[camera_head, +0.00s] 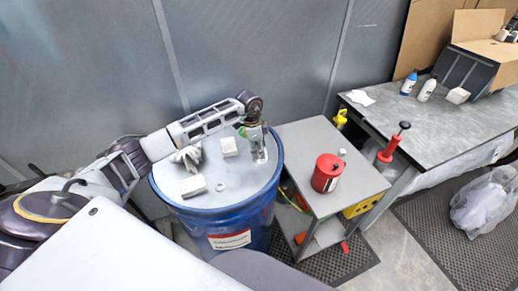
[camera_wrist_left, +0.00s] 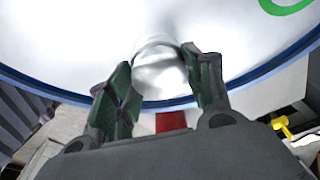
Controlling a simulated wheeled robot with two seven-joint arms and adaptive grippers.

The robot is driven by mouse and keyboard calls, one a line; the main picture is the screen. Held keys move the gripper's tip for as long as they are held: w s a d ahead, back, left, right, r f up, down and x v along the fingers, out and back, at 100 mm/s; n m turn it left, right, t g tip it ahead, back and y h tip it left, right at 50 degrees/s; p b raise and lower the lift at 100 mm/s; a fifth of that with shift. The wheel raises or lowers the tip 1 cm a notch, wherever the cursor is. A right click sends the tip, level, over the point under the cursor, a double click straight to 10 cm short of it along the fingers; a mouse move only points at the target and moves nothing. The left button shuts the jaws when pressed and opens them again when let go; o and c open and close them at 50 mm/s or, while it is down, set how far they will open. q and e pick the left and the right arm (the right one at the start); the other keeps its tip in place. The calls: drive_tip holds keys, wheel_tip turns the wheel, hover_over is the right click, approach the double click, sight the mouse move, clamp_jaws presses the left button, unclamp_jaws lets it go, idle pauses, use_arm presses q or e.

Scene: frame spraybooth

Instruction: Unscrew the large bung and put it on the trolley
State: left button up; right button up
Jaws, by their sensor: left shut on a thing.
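The blue drum (camera_head: 215,228) stands left of the trolley, with a pale grey lid (camera_head: 205,208). My left gripper (camera_head: 259,155) reaches down to the right part of the lid, near the rim. In the left wrist view its two green-padded fingers (camera_wrist_left: 160,88) are shut on a round, shiny, pale bung (camera_wrist_left: 160,65). The bung is at the lid, but I cannot tell whether it is still seated in it. The trolley (camera_head: 345,190) stands just right of the drum, its grey top carrying a red tin. My right gripper is out of view.
The red tin (camera_head: 327,173) takes the middle of the trolley top; its back part is clear. A workbench (camera_head: 445,120) with bottles stands to the right.

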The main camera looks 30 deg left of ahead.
use_arm(q)
drive_tip(key=shift+a+n, duration=0.1)
drive_tip(key=shift+n, duration=0.2)
drive_tip(key=shift+s+n+y, duration=0.1)
drive_tip(key=shift+n+y, duration=0.2)
drive_tip(key=shift+n, duration=1.7)
drive_tip(key=o, duration=0.7)
drive_tip(key=shift+c, duration=0.2)
drive_tip(key=shift+m, duration=0.3)
drive_tip(key=shift+m+b, duration=0.6)
drive_tip(key=shift+m, duration=1.4)
